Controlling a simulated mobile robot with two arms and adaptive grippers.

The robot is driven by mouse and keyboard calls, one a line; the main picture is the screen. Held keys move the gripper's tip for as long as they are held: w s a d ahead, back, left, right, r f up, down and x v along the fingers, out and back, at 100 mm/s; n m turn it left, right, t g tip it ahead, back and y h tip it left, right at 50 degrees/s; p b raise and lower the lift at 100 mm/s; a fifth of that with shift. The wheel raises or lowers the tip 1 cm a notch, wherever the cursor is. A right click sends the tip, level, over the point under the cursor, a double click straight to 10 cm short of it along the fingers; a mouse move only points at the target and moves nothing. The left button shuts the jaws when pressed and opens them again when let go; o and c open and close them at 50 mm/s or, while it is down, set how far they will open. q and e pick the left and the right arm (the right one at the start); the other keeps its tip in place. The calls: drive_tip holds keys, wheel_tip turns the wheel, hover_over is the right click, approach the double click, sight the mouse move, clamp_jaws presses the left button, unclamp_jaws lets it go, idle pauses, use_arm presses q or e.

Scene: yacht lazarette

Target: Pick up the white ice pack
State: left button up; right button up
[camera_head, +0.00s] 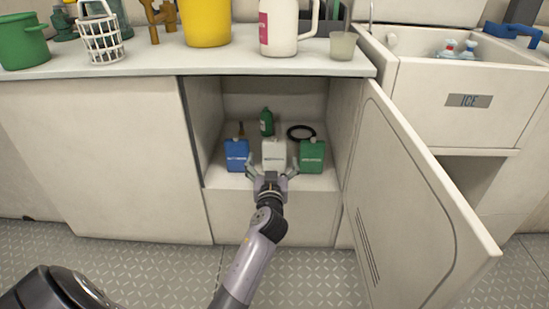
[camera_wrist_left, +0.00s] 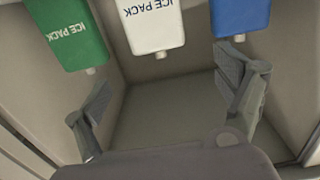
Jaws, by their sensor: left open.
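The white ice pack (camera_head: 274,153) stands in the open cabinet, between a blue ice pack (camera_head: 236,155) and a green ice pack (camera_head: 312,156). My left gripper (camera_head: 272,171) is open in front of the white pack, its fingers spread to either side of the pack's lower part. In the left wrist view the picture is upside down: the white pack (camera_wrist_left: 152,24) hangs at the top, beyond and between the open fingers (camera_wrist_left: 168,95), with nothing between them. The blue pack (camera_wrist_left: 241,16) and green pack (camera_wrist_left: 68,35) flank it there. My right gripper is not in view.
Behind the packs are a green bottle (camera_head: 266,122) and a black ring (camera_head: 301,132). The cabinet door (camera_head: 415,195) stands open on the right. The counter (camera_head: 160,62) above holds a yellow bucket (camera_head: 206,22) and a white jug (camera_head: 280,28). An ice bin (camera_head: 468,85) is at right.

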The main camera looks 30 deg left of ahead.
sight(274, 144)
use_arm(q)
drive_tip(key=b+x, duration=0.1)
drive_tip(key=x, duration=0.9)
drive_tip(key=shift+w+f, duration=0.1)
drive_tip(key=shift+w, duration=0.05)
drive_tip(key=shift+c, duration=0.4)
drive_tip(key=c, duration=1.9)
